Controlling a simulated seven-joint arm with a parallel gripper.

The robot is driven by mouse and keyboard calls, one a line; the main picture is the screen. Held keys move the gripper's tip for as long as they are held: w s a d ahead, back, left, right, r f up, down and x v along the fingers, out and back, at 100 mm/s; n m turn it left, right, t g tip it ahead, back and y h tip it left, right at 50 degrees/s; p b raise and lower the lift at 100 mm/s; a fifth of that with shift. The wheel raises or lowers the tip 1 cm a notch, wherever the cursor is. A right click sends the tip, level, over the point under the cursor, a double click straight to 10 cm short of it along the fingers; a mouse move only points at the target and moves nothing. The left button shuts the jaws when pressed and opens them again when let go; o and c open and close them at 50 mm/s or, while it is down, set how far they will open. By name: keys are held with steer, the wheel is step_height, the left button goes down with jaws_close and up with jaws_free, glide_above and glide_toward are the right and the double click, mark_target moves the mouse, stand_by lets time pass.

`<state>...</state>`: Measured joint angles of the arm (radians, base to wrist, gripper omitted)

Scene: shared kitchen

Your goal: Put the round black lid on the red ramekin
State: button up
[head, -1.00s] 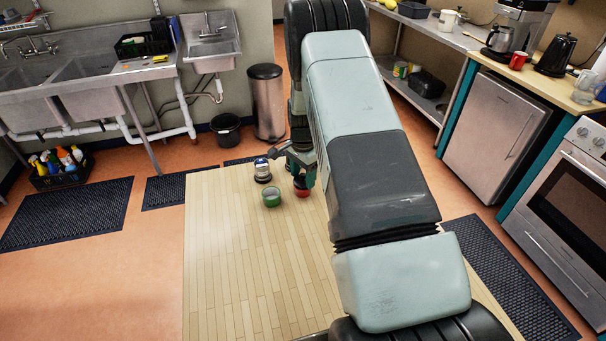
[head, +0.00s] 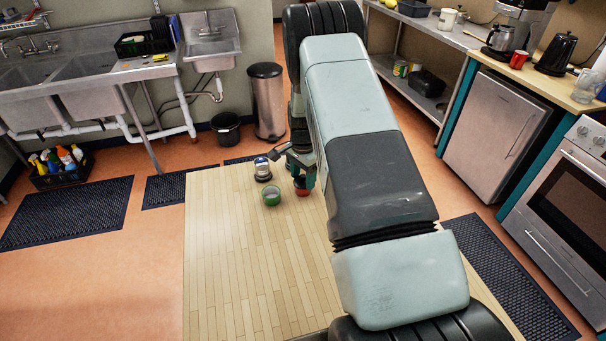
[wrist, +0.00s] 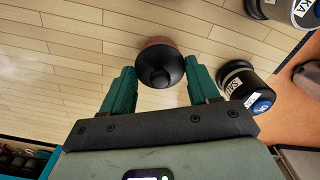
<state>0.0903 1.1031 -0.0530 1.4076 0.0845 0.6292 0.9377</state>
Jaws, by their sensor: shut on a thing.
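The round black lid (wrist: 161,66) with its knob is between the two green fingers of my gripper (wrist: 160,68) in the wrist view, and the gripper is shut on it. The red ramekin (wrist: 157,41) shows as a reddish rim just past the lid's far edge. In the head view the red ramekin (head: 303,192) stands on the wooden table directly under my gripper (head: 302,181). The lid is over the ramekin. I cannot tell whether they touch, since the lid and fingers hide most of the ramekin's top.
In the wrist view a labelled container with a blue spot (wrist: 246,90) is close to the right finger. The near part of the wooden table (head: 235,270) is clear.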

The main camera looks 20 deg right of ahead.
steer(key=o, duration=0.7)
steer(key=shift+o, duration=0.2)
step_height(320, 180, up, 11)
stand_by(0.6)
step_height(320, 180, up, 17)
steer(key=n+t, duration=0.4)
glide_above(303, 176)
steer(key=s+a+r+n+t+h, duration=0.1)
steer(key=s+r+n+t, duration=0.3)
steer(key=r, duration=0.6)
steer(key=s+a+r+n+t, duration=0.1)
steer(key=s+r+n+t, duration=0.2)
steer(key=s+r, duration=0.45)
steer(key=s+a+f+n+g, duration=0.1)
steer(key=s+a+f+g, duration=0.1)
steer(key=s, duration=1)
steer(key=s+a+f+n+g+y, duration=0.1)
steer(key=s+a+f+g, duration=0.2)
steer(key=s, duration=0.9)
steer(key=shift+s+a, duration=0.2)
